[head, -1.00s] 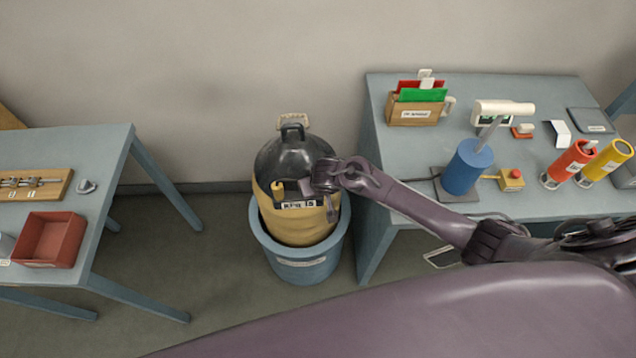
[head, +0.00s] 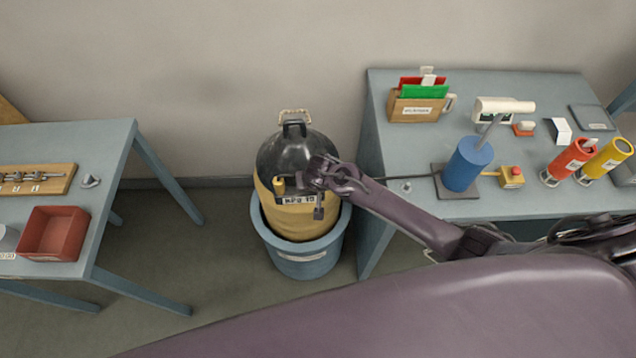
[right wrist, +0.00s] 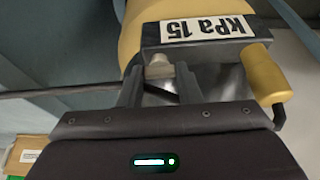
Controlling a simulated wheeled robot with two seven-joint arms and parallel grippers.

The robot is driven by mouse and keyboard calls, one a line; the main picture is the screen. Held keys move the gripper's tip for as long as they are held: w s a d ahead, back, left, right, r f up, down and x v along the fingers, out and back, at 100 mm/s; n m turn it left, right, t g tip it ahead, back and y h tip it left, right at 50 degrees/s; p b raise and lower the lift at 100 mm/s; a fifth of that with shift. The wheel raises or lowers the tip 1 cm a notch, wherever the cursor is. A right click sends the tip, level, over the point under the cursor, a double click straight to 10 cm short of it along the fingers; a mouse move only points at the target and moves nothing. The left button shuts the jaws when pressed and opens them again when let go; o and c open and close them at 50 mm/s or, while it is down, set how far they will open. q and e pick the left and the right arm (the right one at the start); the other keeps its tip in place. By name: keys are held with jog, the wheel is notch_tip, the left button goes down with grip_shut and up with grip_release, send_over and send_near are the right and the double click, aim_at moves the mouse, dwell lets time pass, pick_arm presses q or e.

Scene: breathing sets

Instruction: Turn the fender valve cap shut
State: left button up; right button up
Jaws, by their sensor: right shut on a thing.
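The fender (head: 290,155), black on top and yellow below, stands upright in a blue tub. A dark block with a white "kPa 15" label (head: 297,199) sits on its front; the label also shows in the right wrist view (right wrist: 204,27). A yellow cylinder (head: 279,185) stands beside the label, apart from the jaws. My right gripper (head: 309,178) is at the fender's upper right front. In the right wrist view its fingers (right wrist: 158,85) are shut on a small pale knob (right wrist: 158,68), apparently the valve cap, under the block's edge. My left gripper is out of view.
The blue tub (head: 301,268) stands on the floor between two tables. The right table (head: 415,165) holds a blue cylinder (head: 467,165), folders and orange and yellow canisters. The left table (head: 103,148) carries a red tray (head: 53,234).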

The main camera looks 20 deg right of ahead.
jog(key=o, duration=0.7)
jog(key=shift+r, duration=0.1)
jog(key=b+v, duration=0.1)
jog(key=v, duration=0.6)
jog(key=shift+r, duration=0.3)
jog(key=shift+s, duration=0.15)
